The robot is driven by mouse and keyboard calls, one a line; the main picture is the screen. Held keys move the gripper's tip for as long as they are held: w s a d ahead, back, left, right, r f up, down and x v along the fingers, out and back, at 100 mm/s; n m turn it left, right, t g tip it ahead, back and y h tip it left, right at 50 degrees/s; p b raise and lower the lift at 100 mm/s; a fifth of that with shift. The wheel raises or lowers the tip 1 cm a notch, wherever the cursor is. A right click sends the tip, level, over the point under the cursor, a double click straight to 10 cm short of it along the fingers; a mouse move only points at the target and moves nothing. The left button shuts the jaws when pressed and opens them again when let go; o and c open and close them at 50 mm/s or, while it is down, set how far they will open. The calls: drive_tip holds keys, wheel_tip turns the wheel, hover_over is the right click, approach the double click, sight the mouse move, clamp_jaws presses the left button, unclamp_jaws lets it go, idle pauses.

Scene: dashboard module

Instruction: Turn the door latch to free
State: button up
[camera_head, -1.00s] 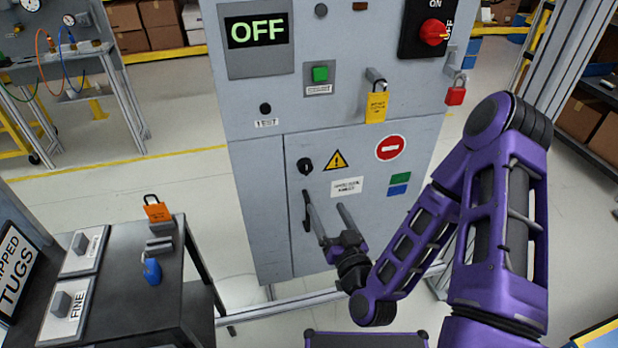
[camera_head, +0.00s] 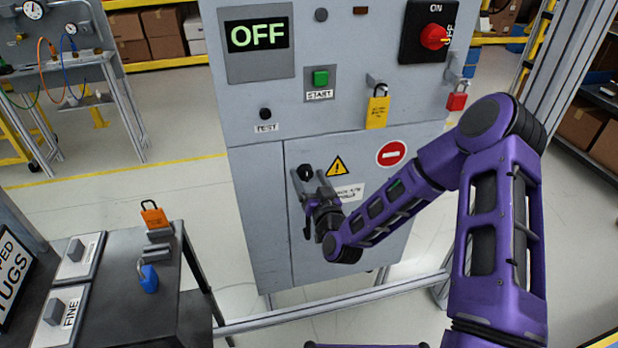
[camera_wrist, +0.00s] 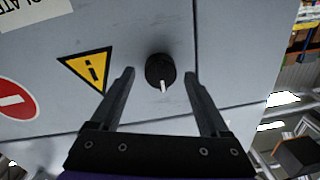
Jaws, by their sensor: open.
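The door latch is a round black knob with a white pointer mark. It sits on the grey cabinet door (camera_head: 385,250) near the door's left edge, and shows in the head view (camera_head: 305,173). In the wrist view the latch (camera_wrist: 160,70) lies between and just beyond the fingertips of my gripper (camera_wrist: 160,74), its white mark pointing down the picture. My gripper is open, with one finger on each side of the knob and gaps on both sides. In the head view my gripper (camera_head: 311,180) covers part of the door around the latch.
A yellow padlock (camera_head: 377,110) and a red padlock (camera_head: 457,100) hang on the cabinet. The panel reads OFF, beside a red switch (camera_head: 433,37). A dark table (camera_head: 130,300) with an orange padlock (camera_head: 154,214) and a blue padlock (camera_head: 148,278) stands at left.

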clamp_jaws()
idle(0.3)
drive_tip(key=m+b, duration=0.2)
drive_tip(key=m, duration=0.1)
drive_tip(key=shift+f+m+b, duration=0.2)
drive_tip(key=shift+m+b, duration=0.1)
drive_tip(key=shift+b, duration=0.1)
drive_tip(key=m+b, duration=0.1)
drive_tip(key=m, duration=0.3)
drive_tip(key=shift+d+m, duration=0.1)
drive_tip(key=shift+m, duration=0.2)
drive_tip(key=m, duration=0.5)
drive_tip(key=shift+m+t+h, duration=0.4)
drive_tip(key=shift+f+m, duration=0.15)
drive_tip(key=shift+m, duration=2.15)
